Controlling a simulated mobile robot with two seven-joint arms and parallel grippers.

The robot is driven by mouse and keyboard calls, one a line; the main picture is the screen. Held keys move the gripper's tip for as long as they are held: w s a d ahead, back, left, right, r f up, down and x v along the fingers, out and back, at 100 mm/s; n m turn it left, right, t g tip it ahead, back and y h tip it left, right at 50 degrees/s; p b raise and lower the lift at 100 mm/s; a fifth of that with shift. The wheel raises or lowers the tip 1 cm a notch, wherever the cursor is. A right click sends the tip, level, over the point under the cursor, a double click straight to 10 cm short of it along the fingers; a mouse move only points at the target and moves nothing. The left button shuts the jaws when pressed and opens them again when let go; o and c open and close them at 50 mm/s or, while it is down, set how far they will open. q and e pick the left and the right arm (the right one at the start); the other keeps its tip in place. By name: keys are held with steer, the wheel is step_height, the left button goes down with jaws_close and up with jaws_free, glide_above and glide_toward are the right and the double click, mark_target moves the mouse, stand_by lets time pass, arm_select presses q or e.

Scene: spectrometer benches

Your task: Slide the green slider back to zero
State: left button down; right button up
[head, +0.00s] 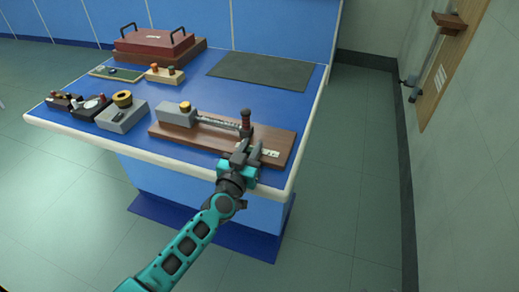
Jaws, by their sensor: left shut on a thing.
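A wooden board (275,138) lies near the front right of the blue bench. It carries a grey block (176,114) with a brass knob, and a metal scale or screw rod (218,123) runs right from it. A dark upright post with a red-brown top (246,119) stands at the rod's right end. No clearly green slider shows; this post may be its handle. My left gripper (243,148) is at the post's near side, shut on its lower part as far as I can tell. The fingertips partly hide the contact. My right gripper is out of view.
A grey box with a brass ring (122,114) and small dark instruments (92,107) stand left of the board. A red handled case (153,43) stands at the back left. A dark mat (262,70) lies clear at the back right. The bench edge (180,163) is close in front.

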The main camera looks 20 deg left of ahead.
arm_select(q)
steer(key=a, duration=0.4)
steer(key=shift+w, duration=0.1)
steer(key=shift+a, duration=0.1)
steer(key=c, duration=1)
jaws_free()
steer(key=shift+s, duration=0.25)
steer(key=s+p, duration=0.1)
steer(key=s, duration=1.1)
steer(key=shift+s+a, duration=0.2)
steer(key=shift+s, duration=0.05)
